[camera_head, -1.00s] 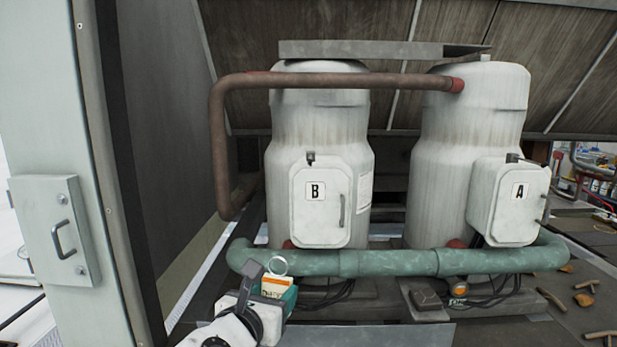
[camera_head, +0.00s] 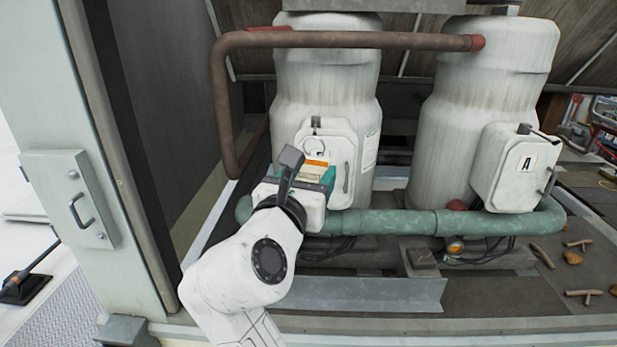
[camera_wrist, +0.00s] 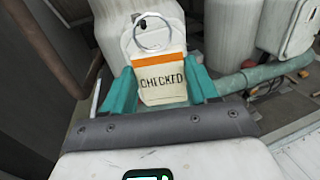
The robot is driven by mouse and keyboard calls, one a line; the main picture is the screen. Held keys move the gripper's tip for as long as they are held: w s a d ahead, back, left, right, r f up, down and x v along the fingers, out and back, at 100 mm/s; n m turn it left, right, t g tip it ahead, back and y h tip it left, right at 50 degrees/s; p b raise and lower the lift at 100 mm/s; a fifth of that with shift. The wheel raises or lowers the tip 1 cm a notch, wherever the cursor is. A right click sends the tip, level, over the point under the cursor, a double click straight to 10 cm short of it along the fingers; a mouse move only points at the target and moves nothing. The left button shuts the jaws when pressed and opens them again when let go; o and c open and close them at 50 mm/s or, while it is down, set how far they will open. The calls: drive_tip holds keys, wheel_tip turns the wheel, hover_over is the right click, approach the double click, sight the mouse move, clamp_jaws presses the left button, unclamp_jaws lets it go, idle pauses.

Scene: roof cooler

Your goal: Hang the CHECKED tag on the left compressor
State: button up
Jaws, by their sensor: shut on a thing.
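The CHECKED tag (camera_wrist: 162,80) is cream with an orange band and a metal ring on top. My gripper (camera_wrist: 163,88) is shut on the tag's sides with its teal fingers, ring upward. In the head view my gripper (camera_head: 312,178) holds the tag (camera_head: 313,168) in front of the left compressor (camera_head: 325,85). The tag and ring cover the B label on that compressor's white box (camera_head: 345,155). A small dark hook (camera_head: 316,122) sits at the top of this box, just above the ring. I cannot tell whether the ring touches it.
The right compressor (camera_head: 480,110) carries a box marked A (camera_head: 515,165). A brown pipe (camera_head: 360,40) crosses above, and a green pipe (camera_head: 400,222) runs low in front. A cabinet post (camera_head: 75,130) stands at left. Twigs lie at right.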

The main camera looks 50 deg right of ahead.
drive_tip(key=shift+w+d+f+b, duration=0.15)
drive_tip(key=shift+w+d+b, duration=0.5)
drive_tip(key=shift+d, duration=0.25)
drive_tip(key=shift+w+d+f+b, duration=0.15)
drive_tip(key=shift+w+d+b, duration=0.4)
drive_tip(key=shift+w+d, duration=0.25)
drive_tip(key=shift+w+b+x, duration=0.2)
drive_tip(key=shift+b+x, duration=0.55)
drive_tip(key=shift+x, duration=0.4)
drive_tip(key=shift+w+d+f+p, duration=0.3)
drive_tip(key=shift+w+d+p, duration=0.15)
drive_tip(key=shift+p, duration=0.4)
drive_tip(key=shift+f, duration=0.2)
drive_tip(key=o, duration=1.2)
